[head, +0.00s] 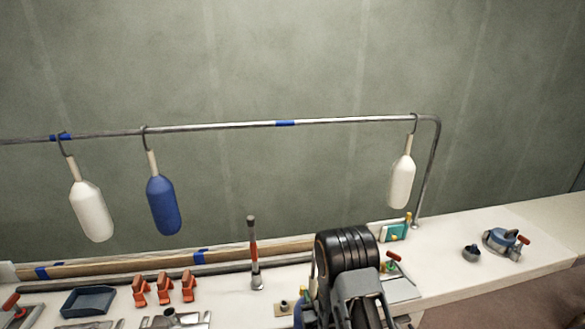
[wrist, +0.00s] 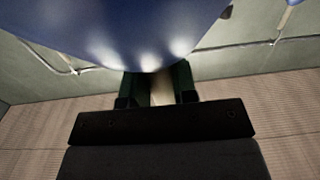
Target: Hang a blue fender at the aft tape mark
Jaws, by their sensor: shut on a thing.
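A blue fender (wrist: 120,30) fills the top of the wrist view. My gripper (wrist: 160,90) is shut on its pale neck, just below the blue body in that view. In the head view my arm hides the gripper; a blue sliver (head: 298,313) beside the arm may be this fender. The rail (head: 220,126) carries a blue tape mark (head: 285,123) on a bare stretch and another tape mark (head: 61,136) at the left. I cannot tell which is aft. Another blue fender (head: 163,205) hangs from the rail between the two marks.
A white fender (head: 91,210) hangs at the left tape mark, another white fender (head: 402,180) near the rail's right bend. Below, the bench holds a hammer (head: 254,255), orange clamps (head: 164,288), a dark tray (head: 88,301) and a blue-grey tool (head: 500,240).

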